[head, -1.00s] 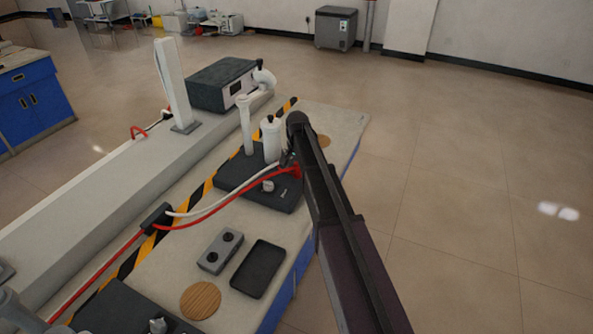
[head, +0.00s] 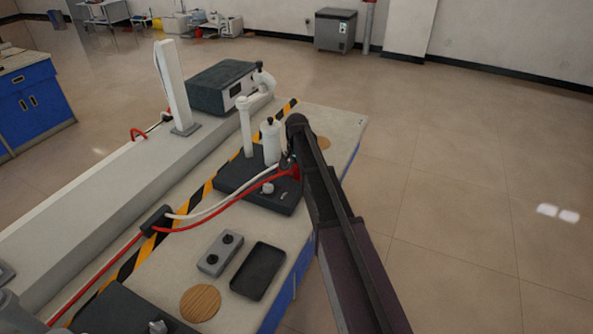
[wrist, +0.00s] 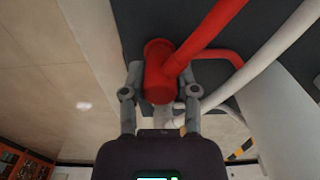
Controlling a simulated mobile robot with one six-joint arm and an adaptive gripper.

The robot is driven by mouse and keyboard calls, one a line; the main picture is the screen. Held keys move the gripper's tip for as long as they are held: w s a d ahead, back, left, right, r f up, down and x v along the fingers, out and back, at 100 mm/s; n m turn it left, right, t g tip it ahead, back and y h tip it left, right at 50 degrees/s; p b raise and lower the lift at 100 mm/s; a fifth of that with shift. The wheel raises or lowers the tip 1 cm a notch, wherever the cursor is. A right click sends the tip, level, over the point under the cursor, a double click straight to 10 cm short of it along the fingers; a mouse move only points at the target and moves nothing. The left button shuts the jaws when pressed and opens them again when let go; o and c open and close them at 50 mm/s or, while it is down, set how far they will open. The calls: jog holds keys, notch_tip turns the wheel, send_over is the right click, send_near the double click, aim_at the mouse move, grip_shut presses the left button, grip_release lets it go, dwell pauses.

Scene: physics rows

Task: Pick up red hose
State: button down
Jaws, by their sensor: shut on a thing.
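The red hose (head: 205,218) runs across the bench from the lower left through a dark block to the black base. Its thick red end (wrist: 158,78) is between the fingers of my gripper (wrist: 160,100) in the wrist view, and the gripper is shut on it. In the head view my gripper (head: 290,170) is at the right end of the hose, over the black base (head: 282,204), partly hidden behind my arm. I cannot tell from these frames whether the hose end is clear of the base.
A white hose (head: 220,202) runs beside the red one through the dark block (head: 156,220). A white bottle (head: 271,145) and a white post (head: 245,130) stand close to my gripper. A black tray (head: 258,271) and a grey block (head: 220,252) lie nearer. Open floor is to the right.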

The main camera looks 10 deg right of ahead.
jog(key=shift+r, duration=0.1)
notch_tip(320, 180, up, 3)
jog(key=p, duration=0.3)
jog(key=shift+r, duration=0.15)
jog(key=s+a+r+p, duration=0.1)
jog(key=s+a+p, duration=0.1)
jog(key=s, duration=1.3)
jog(key=shift+s+a+r, duration=0.25)
jog(key=shift+s+a, duration=0.05)
jog(key=shift+a, duration=0.4)
jog(key=shift+r+p, duration=0.4)
jog(key=shift+r, duration=0.05)
jog(key=shift+r+p, duration=1.75)
